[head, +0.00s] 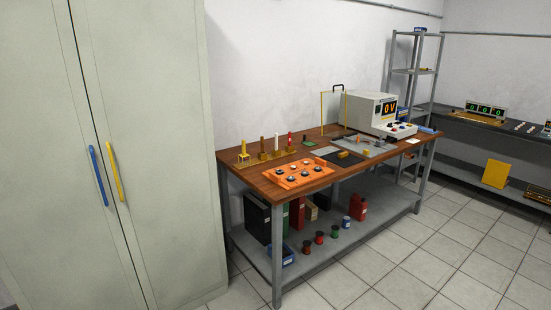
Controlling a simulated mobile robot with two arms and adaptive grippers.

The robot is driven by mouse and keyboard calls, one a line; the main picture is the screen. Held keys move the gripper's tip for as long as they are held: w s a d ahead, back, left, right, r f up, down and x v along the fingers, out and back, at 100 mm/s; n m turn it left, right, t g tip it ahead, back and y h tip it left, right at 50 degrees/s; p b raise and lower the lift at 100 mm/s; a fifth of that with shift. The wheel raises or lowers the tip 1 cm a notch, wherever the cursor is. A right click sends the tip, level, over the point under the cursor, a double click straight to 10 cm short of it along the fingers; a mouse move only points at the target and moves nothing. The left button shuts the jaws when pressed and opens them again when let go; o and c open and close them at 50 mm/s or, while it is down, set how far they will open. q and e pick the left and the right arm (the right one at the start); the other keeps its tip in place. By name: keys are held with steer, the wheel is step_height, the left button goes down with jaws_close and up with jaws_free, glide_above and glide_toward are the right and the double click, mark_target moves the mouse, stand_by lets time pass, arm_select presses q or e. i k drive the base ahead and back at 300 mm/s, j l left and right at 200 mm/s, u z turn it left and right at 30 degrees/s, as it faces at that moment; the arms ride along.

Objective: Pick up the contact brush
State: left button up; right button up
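I cannot make out the contact brush with certainty at this distance. Several small upright tools stand in a brass-coloured rack (266,158) at the left back of the wooden workbench (262,183). One has a yellow top (243,149), one is white (276,142) and one is red (290,139). An orange tray (299,173) with several dark round pieces lies at the bench's front left. A small yellow and black block (347,155) lies on a dark mat near the middle. Neither of my grippers is in view.
A grey instrument reading "0 V" (368,110) stands at the bench's back right. Binders, spools and a red can (358,208) fill the lower shelf. A tall cabinet (165,150) stands at left. A second bench (470,122) is at right. The tiled floor in front is clear.

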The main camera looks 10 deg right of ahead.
mark_target(343, 155)
steer(key=i+l+z, duration=0.6)
steer(key=i, duration=0.4)
steer(key=i+l, duration=0.2)
steer(key=u, duration=0.05)
